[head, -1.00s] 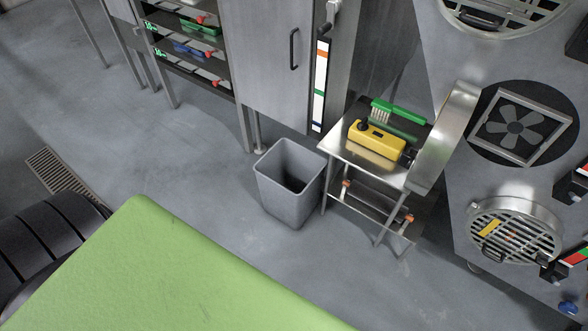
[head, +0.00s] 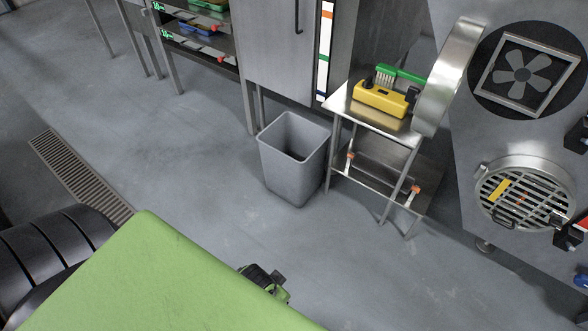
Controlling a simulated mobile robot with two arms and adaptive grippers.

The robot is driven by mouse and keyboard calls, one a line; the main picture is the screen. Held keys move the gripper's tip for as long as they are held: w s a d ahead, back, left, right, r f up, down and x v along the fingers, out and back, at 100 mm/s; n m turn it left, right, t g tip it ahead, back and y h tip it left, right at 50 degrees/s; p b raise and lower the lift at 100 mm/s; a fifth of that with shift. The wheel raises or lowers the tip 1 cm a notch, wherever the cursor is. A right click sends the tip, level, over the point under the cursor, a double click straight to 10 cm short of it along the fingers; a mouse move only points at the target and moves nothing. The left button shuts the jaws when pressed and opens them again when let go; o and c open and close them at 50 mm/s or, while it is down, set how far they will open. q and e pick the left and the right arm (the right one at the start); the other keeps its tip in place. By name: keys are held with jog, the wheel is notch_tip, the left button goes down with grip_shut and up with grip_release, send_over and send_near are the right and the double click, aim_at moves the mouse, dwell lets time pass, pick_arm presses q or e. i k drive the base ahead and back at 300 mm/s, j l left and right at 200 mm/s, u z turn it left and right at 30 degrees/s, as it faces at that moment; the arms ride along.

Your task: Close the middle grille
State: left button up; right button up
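The middle grille (head: 455,75) is a shiny metal ring at the right, swung out and seen nearly edge-on. It stands open, left of the dark round opening with a square-framed fan (head: 522,75) that it leaves uncovered. Its bars cannot be made out from this angle. A small dark part with a green patch, probably the end of one of my arms, juts past the edge of my green body near the bottom centre. Its fingers cannot be made out clearly, and it is far from the grille. No other gripper shows.
A lower round grille (head: 525,195) covers its opening. A steel side table (head: 400,128) holding a yellow device (head: 380,98) and a green brush (head: 400,74) stands left of the open ring. A grey bin (head: 293,165) stands beside it. The floor between is clear; a drain grate (head: 80,175) lies left.

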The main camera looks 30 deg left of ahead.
aim_at(450, 69)
jog(key=j+z, duration=0.3)
jog(key=j, duration=0.55)
jog(key=j+z, duration=0.35)
jog(key=j, duration=0.5)
jog(key=k, duration=0.05)
